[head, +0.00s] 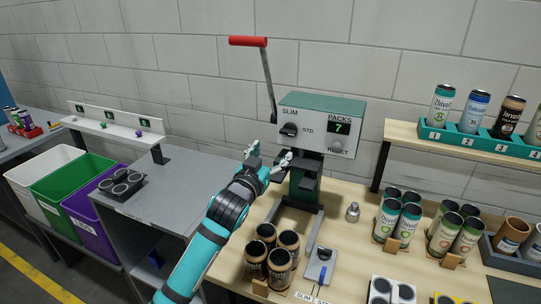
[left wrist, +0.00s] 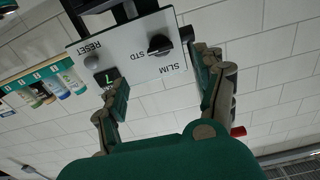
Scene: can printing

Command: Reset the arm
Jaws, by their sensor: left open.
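My left arm comes in from the bottom of the head view. Its gripper (head: 267,163) is open and empty, in front of and a little left of the green and grey machine (head: 331,108). In the left wrist view, the open fingers of the left gripper (left wrist: 165,75) frame the machine's panel (left wrist: 130,52), which appears upside down. The panel has a SLIM/STD knob (head: 289,129), a RESET knob (head: 336,146) and a display (head: 342,128) reading 7. A lever with a red handle (head: 248,41) rises left of the machine. My right gripper is not in view.
Brown-black cans (head: 256,258) stand on the wooden table before the machine, with green-and-white cans (head: 388,218) to the right. A teal rack (head: 462,139) holds cans on a shelf. A grey cabinet (head: 181,188) and white, green and purple bins (head: 62,187) stand left.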

